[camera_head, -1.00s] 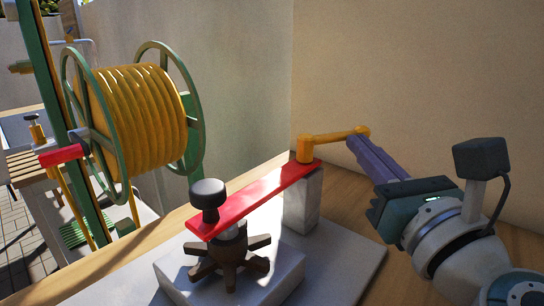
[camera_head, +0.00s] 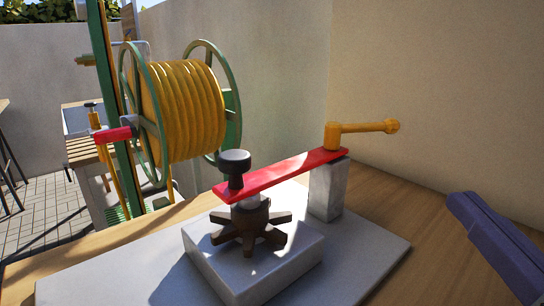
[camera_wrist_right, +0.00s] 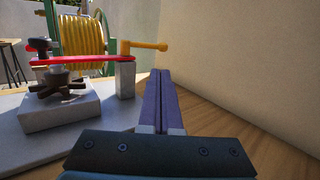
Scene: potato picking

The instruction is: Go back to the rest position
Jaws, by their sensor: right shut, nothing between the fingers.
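My right gripper (camera_head: 470,208) shows as purple fingers at the lower right of the head view. It also shows in the right wrist view (camera_wrist_right: 161,75), with its two fingers together and nothing between them. It is apart from the yellow handle (camera_head: 365,127), which sticks out to the right from the far end of a red bar (camera_head: 283,174). My left gripper is not in view.
The red bar spans from a black knob (camera_head: 235,164) above a brown star-shaped wheel (camera_head: 250,229) to a grey post (camera_head: 327,190). They stand on a grey slab (camera_head: 365,262) on a wooden table (camera_head: 420,215). A yellow hose reel (camera_head: 185,110) stands behind. A wall closes the right side.

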